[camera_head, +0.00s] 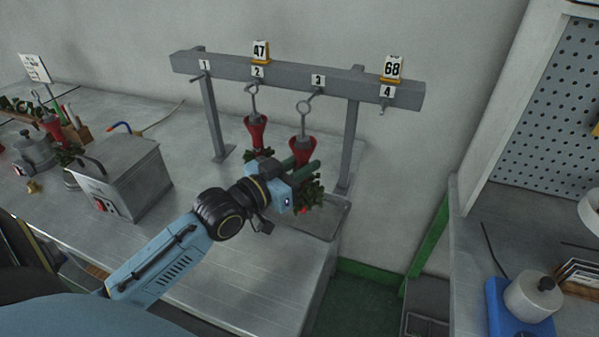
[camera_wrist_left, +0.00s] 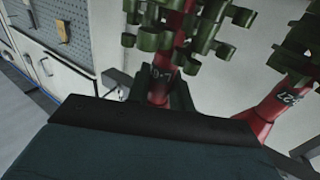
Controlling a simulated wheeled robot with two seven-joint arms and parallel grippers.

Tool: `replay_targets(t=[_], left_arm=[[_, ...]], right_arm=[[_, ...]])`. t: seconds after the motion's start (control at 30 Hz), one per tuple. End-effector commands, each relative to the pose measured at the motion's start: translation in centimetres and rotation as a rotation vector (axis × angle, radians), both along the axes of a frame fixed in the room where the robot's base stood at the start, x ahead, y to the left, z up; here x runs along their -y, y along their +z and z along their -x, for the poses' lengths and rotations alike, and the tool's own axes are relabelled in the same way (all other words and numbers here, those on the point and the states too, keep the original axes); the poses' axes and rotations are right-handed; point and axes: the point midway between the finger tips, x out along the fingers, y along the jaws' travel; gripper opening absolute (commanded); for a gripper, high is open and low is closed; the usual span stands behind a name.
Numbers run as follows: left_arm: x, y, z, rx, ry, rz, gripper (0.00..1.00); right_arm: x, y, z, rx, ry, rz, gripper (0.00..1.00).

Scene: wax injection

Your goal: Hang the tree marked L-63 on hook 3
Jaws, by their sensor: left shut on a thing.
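My left gripper (camera_head: 303,168) is shut on a wax tree (camera_head: 302,148) with a red cup, grey rod and ring, and green branches below. Its ring is close to hook 3 (camera_head: 313,93); I cannot tell whether it is over the hook. In the left wrist view the held tree's red stem (camera_wrist_left: 160,88) is between the fingers; its mark is partly covered and I cannot read it as L-63. A second tree (camera_head: 256,132) hangs at hook 2; a red stem behind (camera_wrist_left: 268,112) shows "27" at the end of its mark. My right gripper is not in view.
The grey rack (camera_head: 300,83) has hooks 1 and 4 bare. A shallow tray (camera_head: 325,228) lies below. A metal box (camera_head: 125,180) and another red-cupped tree (camera_head: 53,127) are at left.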

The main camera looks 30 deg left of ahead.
Motion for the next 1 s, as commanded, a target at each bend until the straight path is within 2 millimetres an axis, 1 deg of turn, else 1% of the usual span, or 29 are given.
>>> replay_targets(t=[0.03, 0.7, 1.0], left_arm=[[-0.1, -0.1, -0.4, 0.004, 0.0, 0.0, 0.0], [-1.0, -0.3, -4.2, 0.003, 0.0, -0.001, 0.0], [-1.3, -0.4, -5.3, 0.001, 0.0, -0.002, 0.0]], right_arm=[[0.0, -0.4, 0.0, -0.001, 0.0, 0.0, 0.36], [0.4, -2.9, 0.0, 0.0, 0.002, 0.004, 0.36], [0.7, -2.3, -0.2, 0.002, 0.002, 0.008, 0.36]])
